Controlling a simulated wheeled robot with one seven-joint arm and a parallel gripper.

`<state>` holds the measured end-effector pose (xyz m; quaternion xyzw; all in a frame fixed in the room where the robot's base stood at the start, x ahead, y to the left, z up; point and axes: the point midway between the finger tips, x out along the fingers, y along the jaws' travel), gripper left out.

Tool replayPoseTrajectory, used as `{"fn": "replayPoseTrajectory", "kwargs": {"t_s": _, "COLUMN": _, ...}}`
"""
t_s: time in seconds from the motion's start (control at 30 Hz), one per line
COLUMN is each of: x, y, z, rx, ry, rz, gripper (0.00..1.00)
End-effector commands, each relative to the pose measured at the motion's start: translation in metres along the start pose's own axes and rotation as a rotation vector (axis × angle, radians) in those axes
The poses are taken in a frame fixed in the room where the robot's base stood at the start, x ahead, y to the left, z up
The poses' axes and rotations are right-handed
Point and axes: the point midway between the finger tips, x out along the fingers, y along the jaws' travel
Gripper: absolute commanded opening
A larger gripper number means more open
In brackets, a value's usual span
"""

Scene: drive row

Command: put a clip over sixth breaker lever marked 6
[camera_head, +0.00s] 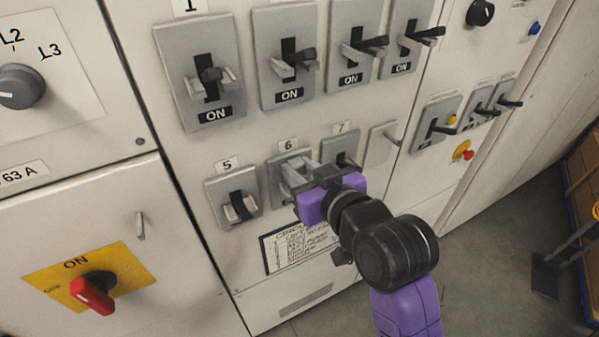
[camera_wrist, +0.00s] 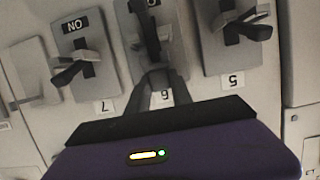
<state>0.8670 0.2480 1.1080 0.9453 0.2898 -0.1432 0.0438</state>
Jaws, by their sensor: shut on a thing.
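The sixth breaker (camera_head: 277,175), under a label marked 6 (camera_head: 288,145), is in the lower row of the cabinet. It also shows upside down in the wrist view (camera_wrist: 180,62). My gripper (camera_head: 298,178) is in front of it, with its purple body to the lower right. In the wrist view its narrow fingers (camera_wrist: 158,78) are close together and reach to the lever area. They are shut on a small dark piece, seemingly the clip (camera_wrist: 149,38), at the lever. The lever itself is mostly hidden, so I cannot tell whether the clip sits around it.
Breaker 5 (camera_head: 218,188) is to the left and breaker 7 (camera_head: 330,142) to the right, both close to my gripper. Several breakers marked ON stand above. A red rotary handle (camera_head: 92,294) is at lower left.

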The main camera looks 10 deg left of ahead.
Motion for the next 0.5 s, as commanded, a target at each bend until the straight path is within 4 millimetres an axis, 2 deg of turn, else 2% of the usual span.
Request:
{"fn": "replayPoseTrajectory", "kwargs": {"t_s": 0.07, "x": 0.0025, "y": 0.0001, "z": 0.0104, "rx": 0.002, "ry": -0.002, "rz": 0.001, "gripper": 0.0}}
{"fn": "replayPoseTrajectory", "kwargs": {"t_s": 0.5, "x": 0.0091, "y": 0.0, "z": 0.0171, "rx": 0.0, "ry": 0.001, "rz": 0.001, "gripper": 0.0}}
